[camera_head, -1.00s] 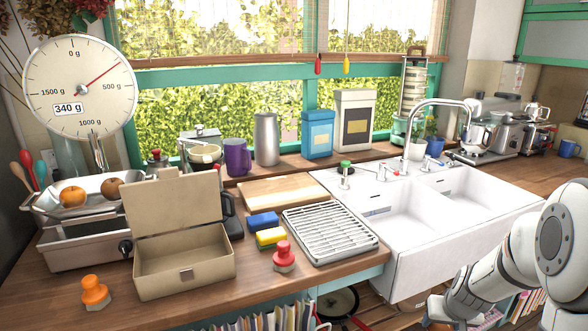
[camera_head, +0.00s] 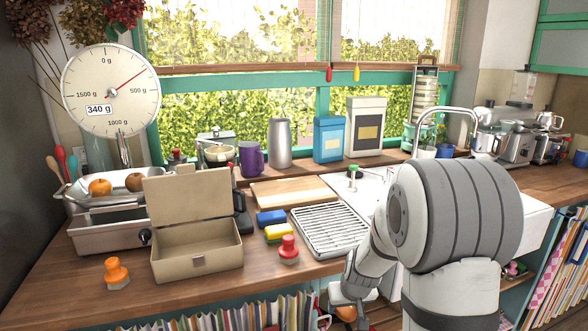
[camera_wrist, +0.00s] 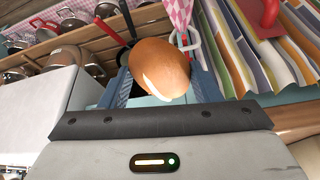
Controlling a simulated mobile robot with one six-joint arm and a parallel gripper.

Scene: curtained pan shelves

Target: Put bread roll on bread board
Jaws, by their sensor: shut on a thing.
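The wrist view shows a smooth brown bread roll (camera_wrist: 160,68) between the two blue-grey fingers of my gripper (camera_wrist: 163,85), which is shut on it. In the head view my gripper (camera_head: 350,298) is low in front of the counter, below its top; part of the roll (camera_head: 346,313) shows there. The bread board (camera_head: 290,191), a flat pale wooden board, lies on the counter near the window sill, behind the dish rack. Its visible top is bare. My gripper is in front of the board and lower than it.
A metal dish rack (camera_head: 328,231) lies between my arm and the board. My arm hides much of the white sink (camera_head: 375,187).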

